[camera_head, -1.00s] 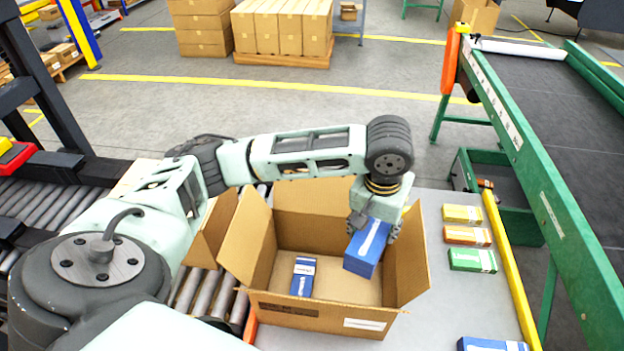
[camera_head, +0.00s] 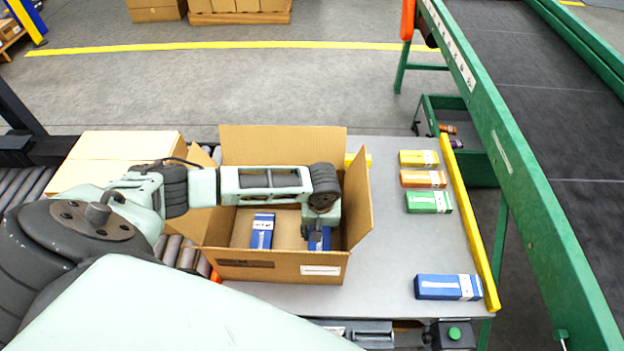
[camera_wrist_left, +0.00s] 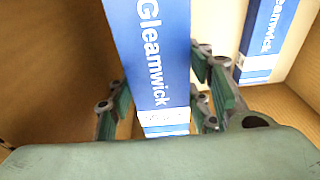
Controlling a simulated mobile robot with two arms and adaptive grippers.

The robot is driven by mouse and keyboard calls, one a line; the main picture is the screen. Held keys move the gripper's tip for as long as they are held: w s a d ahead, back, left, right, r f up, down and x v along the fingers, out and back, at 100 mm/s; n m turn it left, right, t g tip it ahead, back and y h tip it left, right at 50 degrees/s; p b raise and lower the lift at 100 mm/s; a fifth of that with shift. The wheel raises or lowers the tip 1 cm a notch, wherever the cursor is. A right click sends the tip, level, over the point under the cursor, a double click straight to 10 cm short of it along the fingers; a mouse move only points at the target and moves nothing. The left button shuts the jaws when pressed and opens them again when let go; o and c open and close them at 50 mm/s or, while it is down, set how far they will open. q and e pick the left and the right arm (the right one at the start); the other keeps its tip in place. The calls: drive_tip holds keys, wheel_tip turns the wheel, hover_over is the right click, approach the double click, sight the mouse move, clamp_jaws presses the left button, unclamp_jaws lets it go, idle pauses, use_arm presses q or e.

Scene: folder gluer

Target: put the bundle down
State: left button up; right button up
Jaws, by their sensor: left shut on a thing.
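My left gripper (camera_head: 320,229) reaches down inside the open cardboard box (camera_head: 240,266), near its right side. It is shut on a blue bundle (camera_head: 318,240), which is mostly hidden by the gripper in the head view. In the left wrist view the held bundle (camera_wrist_left: 152,60) shows the word Gleamwick between the green-padded fingers (camera_wrist_left: 165,108). Whether it touches the box floor I cannot tell. Another blue bundle (camera_head: 262,232) lies in the box to its left, and it also shows in the left wrist view (camera_wrist_left: 268,38). My right gripper is not in view.
The box flaps stand open on a grey table (camera_head: 395,260). To the right lie yellow (camera_head: 418,158), orange (camera_head: 423,179), green (camera_head: 428,202) and blue (camera_head: 447,287) packs beside a yellow rail (camera_head: 470,220). A green-framed conveyor (camera_head: 520,170) runs further right.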

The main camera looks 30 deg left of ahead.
use_arm(q)
drive_tip(key=f, duration=0.3)
drive_tip(key=shift+s+a, duration=0.15)
drive_tip(key=shift+a, duration=0.25)
drive_tip(key=shift+d+f, duration=0.2)
drive_tip(key=shift+f, duration=1.6)
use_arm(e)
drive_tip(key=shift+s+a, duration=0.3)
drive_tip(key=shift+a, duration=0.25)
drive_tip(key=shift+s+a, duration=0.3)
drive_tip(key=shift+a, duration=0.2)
use_arm(q)
drive_tip(key=o, duration=1.3)
drive_tip(key=shift+f, duration=0.1)
drive_tip(key=shift+o, duration=0.6)
drive_tip(key=shift+r+p, duration=0.6)
drive_tip(key=shift+r, duration=0.1)
drive_tip(key=r+p, duration=0.4)
drive_tip(key=p, duration=0.1)
drive_tip(key=s+r+p, duration=0.1)
drive_tip(key=r+p, duration=0.1)
drive_tip(key=shift+d+r+p, duration=0.25)
drive_tip(key=shift+p, duration=0.1)
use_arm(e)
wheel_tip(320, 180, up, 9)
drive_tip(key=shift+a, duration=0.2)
